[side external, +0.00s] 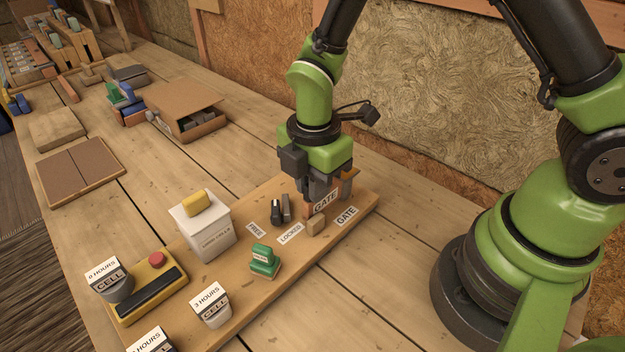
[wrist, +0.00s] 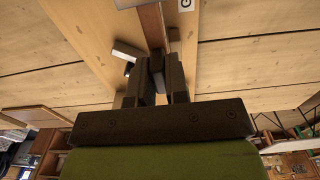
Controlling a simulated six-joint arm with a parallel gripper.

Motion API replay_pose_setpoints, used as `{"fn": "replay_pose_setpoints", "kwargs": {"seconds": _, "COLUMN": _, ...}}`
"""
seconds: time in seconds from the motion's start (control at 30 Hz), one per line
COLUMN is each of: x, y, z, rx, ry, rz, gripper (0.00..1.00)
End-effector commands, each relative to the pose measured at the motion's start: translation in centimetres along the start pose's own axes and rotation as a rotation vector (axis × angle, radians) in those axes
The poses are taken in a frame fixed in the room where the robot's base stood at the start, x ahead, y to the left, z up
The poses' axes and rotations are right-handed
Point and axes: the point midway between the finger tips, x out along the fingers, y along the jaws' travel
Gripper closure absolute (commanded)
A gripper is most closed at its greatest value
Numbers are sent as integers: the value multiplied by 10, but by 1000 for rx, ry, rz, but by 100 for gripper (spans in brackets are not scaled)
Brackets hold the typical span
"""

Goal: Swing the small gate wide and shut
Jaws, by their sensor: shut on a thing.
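The small gate (side external: 326,201) is a reddish-brown panel with a white GATE label, at the right end of a wooden board (side external: 362,203). My gripper (side external: 318,190) points down over it and is shut on it, hiding much of its upper part. In the wrist view, the gate (wrist: 152,28) is a narrow brown strip running up from between the fingers of my gripper (wrist: 158,68). A flat GATE label (side external: 346,216) lies on the board beside it. How far the gate is swung is hard to tell.
Left of the gate stand a dark knob (side external: 277,212) and a grey upright piece (side external: 286,207), near FREE and LOCKED labels. A small wooden block (side external: 316,226) sits just in front.

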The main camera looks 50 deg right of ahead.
Motion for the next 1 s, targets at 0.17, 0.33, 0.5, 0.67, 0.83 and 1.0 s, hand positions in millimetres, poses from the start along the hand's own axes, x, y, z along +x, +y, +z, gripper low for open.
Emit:
{"fn": "replay_pose_setpoints", "kwargs": {"seconds": 0.17, "x": -1, "y": 0, "z": 0, "rx": -9, "ry": -1, "rz": 2, "gripper": 100}}
{"fn": "replay_pose_setpoints", "kwargs": {"seconds": 0.33, "x": -1, "y": 0, "z": 0, "rx": -10, "ry": -1, "rz": 1, "gripper": 60}}
{"fn": "replay_pose_setpoints", "kwargs": {"seconds": 0.5, "x": 0, "y": 0, "z": 0, "rx": -7, "ry": -1, "rz": 0, "gripper": 60}}
{"fn": "replay_pose_setpoints", "kwargs": {"seconds": 0.67, "x": -3, "y": 0, "z": 0, "rx": -6, "ry": -1, "rz": 1, "gripper": 60}}
{"fn": "replay_pose_setpoints", "kwargs": {"seconds": 0.83, "x": -26, "y": 1, "z": 0, "rx": -6, "ry": 1, "rz": 7, "gripper": 60}}
{"fn": "replay_pose_setpoints", "kwargs": {"seconds": 1.0, "x": -61, "y": 1, "z": 0, "rx": -7, "ry": 1, "rz": 9, "gripper": 60}}
